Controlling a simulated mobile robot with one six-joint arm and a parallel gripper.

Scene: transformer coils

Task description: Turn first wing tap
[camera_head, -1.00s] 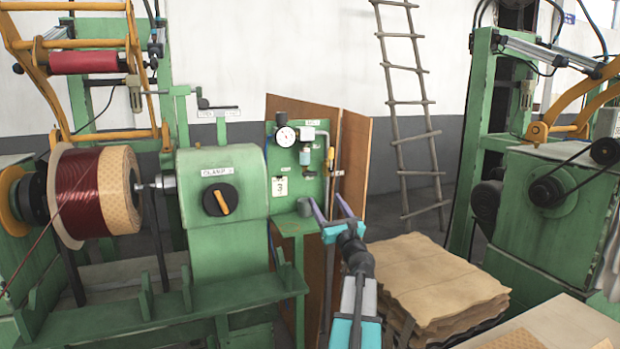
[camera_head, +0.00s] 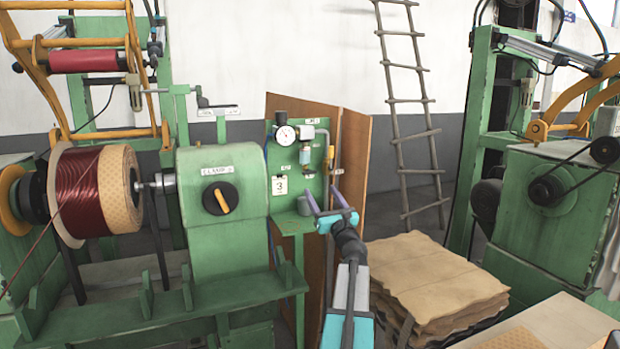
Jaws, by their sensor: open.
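The green panel (camera_head: 283,180) carries a round gauge (camera_head: 285,136), grey pipework (camera_head: 321,134) with a small filter bowl (camera_head: 305,156), and a small yellow handle (camera_head: 330,153) at its right edge. The handle may be a wing tap; it is too small to be sure, and I cannot tell which tap is the first. My gripper (camera_head: 325,195) is open and empty, its two purple fingers pointing up in front of the panel's lower right part. The fingertips appear below the yellow handle and apart from it. The gripper may hide lower fittings.
A grey cup-like part (camera_head: 305,206) stands left of my fingers. The green clamp housing (camera_head: 226,240) with a black knob (camera_head: 219,198) is further left. A brown board (camera_head: 355,150) stands behind the panel. Stacked brown sheets (camera_head: 435,275) lie at right; a ladder (camera_head: 408,120) leans behind.

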